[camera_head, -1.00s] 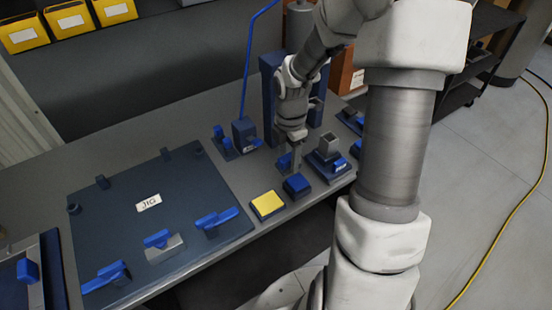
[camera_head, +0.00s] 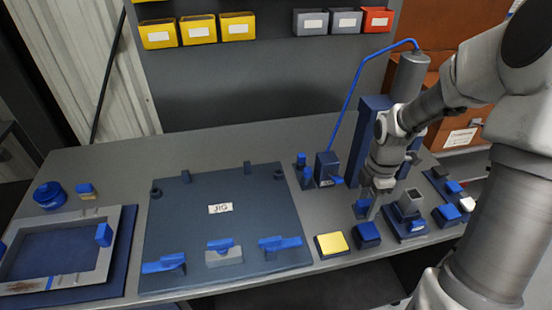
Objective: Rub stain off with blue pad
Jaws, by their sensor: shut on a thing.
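A brown-red stain (camera_head: 82,283) marks the front rail of a grey rectangular frame (camera_head: 122,235) at the far left of the bench. My gripper (camera_head: 374,209) is low over the bench at the right, far from the stain. It is shut on a small blue piece (camera_head: 361,207); the jaws hide part of it, so I cannot tell whether it is the blue pad. A blue-topped block (camera_head: 366,235) sits just in front of the gripper, beside a yellow-topped block (camera_head: 332,244).
A dark plate labelled JIG (camera_head: 170,215) with blue clamps fills the middle of the bench. A dark blue stand (camera_head: 372,120) rises behind my gripper. A grey square post on a base (camera_head: 410,203) stands close right. Several small blocks lie farther right. The back left is mostly clear.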

